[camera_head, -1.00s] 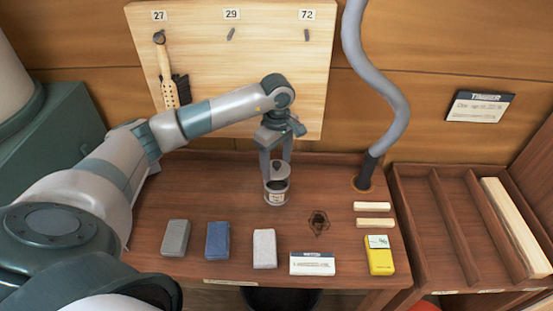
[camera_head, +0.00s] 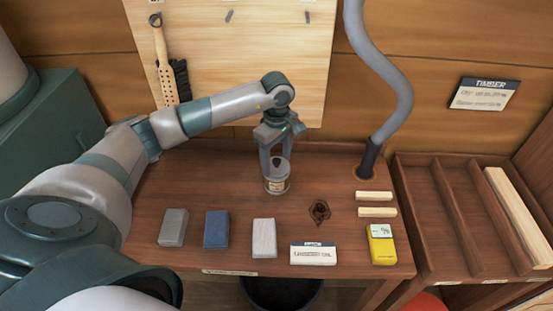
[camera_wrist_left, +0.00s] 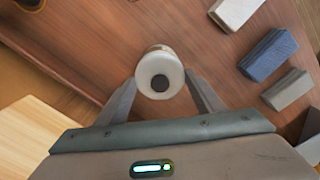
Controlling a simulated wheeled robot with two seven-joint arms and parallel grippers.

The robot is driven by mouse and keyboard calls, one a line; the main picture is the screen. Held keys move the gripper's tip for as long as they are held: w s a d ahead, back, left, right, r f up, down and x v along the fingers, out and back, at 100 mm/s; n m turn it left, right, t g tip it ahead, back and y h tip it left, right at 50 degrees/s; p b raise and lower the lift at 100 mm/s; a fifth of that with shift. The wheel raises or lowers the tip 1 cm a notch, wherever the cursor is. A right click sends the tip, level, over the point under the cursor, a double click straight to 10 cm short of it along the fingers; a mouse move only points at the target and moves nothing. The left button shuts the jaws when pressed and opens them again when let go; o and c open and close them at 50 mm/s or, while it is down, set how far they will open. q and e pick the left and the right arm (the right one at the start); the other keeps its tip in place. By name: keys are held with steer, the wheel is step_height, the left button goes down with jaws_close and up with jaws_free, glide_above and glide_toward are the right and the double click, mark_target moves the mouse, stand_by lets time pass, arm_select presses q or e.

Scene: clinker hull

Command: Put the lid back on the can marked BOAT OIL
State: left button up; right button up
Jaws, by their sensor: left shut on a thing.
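The can (camera_head: 277,187), a small pale cylinder with a label too small to read, stands upright on the bench. My left gripper (camera_head: 277,170) points down over it, shut on the lid (camera_head: 279,164), whose dark top shows between the fingers. The lid is at the can's mouth; whether it is fully seated I cannot tell. In the left wrist view the lid (camera_wrist_left: 160,83) shows as a dark round spot inside a pale ring, between the two fingers, roughly centred over the can. My right gripper is out of view.
A brush (camera_head: 163,65) hangs behind.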

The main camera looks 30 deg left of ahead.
arm_select(q)
steer(key=b, duration=0.3)
steer(key=shift+f, duration=0.2)
stand_by(3.8)
stand_by(0.5)
steer(key=o, duration=1.1)
steer(key=shift+o, duration=0.7)
steer(key=shift+o, duration=1.4)
steer(key=shift+r, duration=0.2)
steer(key=shift+r+p, duration=1.1)
steer(key=shift+r, duration=2.25)
